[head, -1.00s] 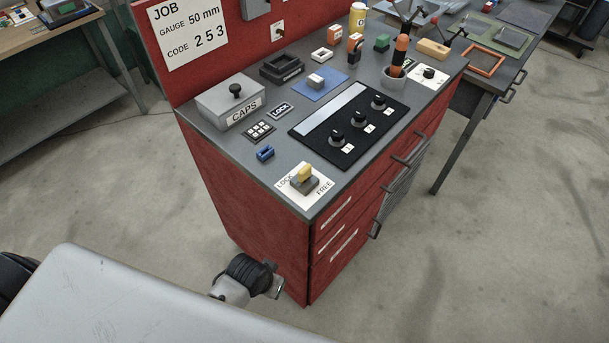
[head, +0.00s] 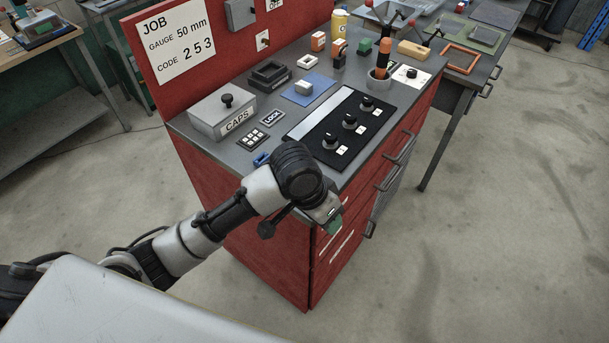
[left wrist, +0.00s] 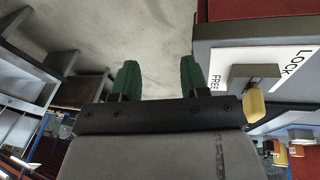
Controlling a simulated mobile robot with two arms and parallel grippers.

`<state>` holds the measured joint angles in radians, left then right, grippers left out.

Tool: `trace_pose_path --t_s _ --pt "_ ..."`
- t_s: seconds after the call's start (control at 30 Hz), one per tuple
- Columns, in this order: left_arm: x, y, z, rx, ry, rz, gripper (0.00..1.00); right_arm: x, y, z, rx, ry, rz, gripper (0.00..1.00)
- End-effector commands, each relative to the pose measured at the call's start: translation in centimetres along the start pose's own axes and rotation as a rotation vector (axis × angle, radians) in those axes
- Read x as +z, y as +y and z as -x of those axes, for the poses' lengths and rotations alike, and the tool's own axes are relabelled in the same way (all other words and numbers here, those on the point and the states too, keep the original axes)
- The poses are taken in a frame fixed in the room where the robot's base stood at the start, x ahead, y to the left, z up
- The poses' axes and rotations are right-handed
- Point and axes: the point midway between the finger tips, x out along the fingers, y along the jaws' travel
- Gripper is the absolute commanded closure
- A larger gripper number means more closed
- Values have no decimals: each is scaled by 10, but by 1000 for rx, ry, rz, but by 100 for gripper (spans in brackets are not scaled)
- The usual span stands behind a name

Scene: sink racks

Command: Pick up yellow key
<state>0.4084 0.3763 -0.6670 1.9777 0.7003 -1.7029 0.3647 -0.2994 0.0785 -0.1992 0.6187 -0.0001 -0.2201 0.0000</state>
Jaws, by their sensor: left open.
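The yellow key (left wrist: 253,104) sits on a grey block (left wrist: 240,74) on a white LOCK/FREE plate (left wrist: 227,58), at the right of the left wrist view. In the head view my left arm hides the key and its plate. My left gripper (left wrist: 160,76) is open, with two green fingertips apart and nothing between them. The key is to the right of the fingers, outside the jaws. In the head view the left gripper (head: 334,222) is at the cabinet's near front corner, with its fingertips partly hidden. My right gripper is not in view.
The red cabinet's top carries a CAPS box (head: 224,114), a keypad (head: 253,140), a black knob panel (head: 350,126) and a blue piece (head: 261,159) near the arm. Drawer handles (head: 394,172) stick out in front. Open floor (head: 500,230) lies to the right.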

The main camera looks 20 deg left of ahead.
Motion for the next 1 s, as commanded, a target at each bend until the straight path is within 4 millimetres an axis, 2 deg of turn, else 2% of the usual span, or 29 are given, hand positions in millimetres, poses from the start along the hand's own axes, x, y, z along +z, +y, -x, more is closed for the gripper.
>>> trace_pose_path --t_s 0.1,0.3,0.4,0.53,0.67,0.9,1.0 --pt "-24 -16 20 -45 -56 -7 55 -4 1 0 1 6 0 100" --pt "-57 -52 69 -144 -175 58 55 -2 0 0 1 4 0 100" --pt "-67 -67 92 -184 -213 106 55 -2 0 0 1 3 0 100" --pt "-73 -78 111 -211 -239 150 55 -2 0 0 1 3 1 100" --pt "-73 -83 110 -219 -251 168 55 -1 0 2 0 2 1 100" --pt "-63 -90 76 -218 -251 168 55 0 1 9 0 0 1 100" --pt "-61 -92 67 -218 -249 167 55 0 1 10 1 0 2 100"
